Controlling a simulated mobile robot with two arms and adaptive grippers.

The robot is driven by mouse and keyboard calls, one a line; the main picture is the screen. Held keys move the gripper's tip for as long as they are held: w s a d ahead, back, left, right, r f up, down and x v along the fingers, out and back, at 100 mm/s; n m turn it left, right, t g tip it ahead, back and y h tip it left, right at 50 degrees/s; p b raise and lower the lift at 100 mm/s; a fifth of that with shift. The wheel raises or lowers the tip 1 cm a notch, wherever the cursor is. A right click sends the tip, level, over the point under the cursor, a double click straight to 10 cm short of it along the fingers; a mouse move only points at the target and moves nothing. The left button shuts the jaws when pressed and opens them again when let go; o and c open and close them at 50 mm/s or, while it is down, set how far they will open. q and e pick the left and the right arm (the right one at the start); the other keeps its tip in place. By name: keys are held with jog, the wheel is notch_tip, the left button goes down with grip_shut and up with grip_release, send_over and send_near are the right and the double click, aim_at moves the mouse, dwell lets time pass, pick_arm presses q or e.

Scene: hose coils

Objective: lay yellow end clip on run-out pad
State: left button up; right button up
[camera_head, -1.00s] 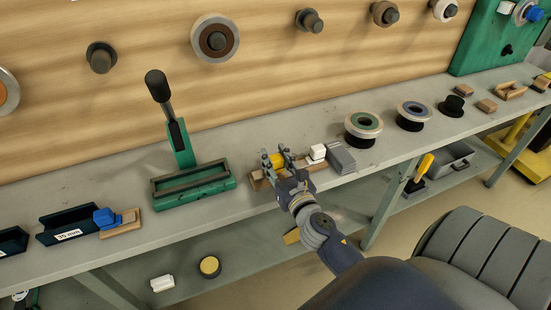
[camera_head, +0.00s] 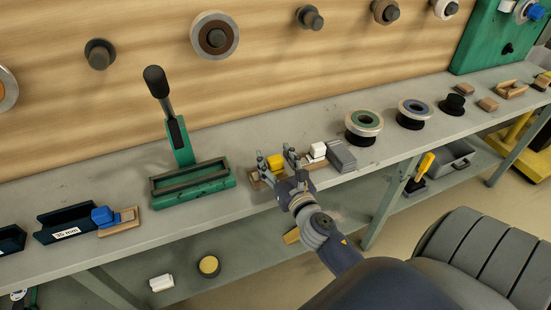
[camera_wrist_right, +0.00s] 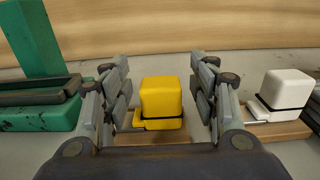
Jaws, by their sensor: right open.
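The yellow end clip (camera_head: 276,162) is a small yellow block on a wooden board at the bench's front edge. In the right wrist view the yellow clip (camera_wrist_right: 162,98) stands upright on the wooden board (camera_wrist_right: 165,137), centred between my fingers. My right gripper (camera_wrist_right: 163,95) is open, one finger on each side of the clip, with visible gaps. The right gripper (camera_head: 277,157) also shows in the head view, reaching in from the front. Which wooden piece is the run-out pad I cannot tell. My left gripper is not in view.
A white clip (camera_head: 318,150) and a grey ribbed block (camera_head: 341,156) are right of the yellow clip. A green lever stand (camera_head: 192,186) is to the left. A blue clip (camera_head: 103,216) sits further left. Hose coils (camera_head: 364,124) stand at the right.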

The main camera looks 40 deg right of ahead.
jog(key=shift+v, duration=3.75)
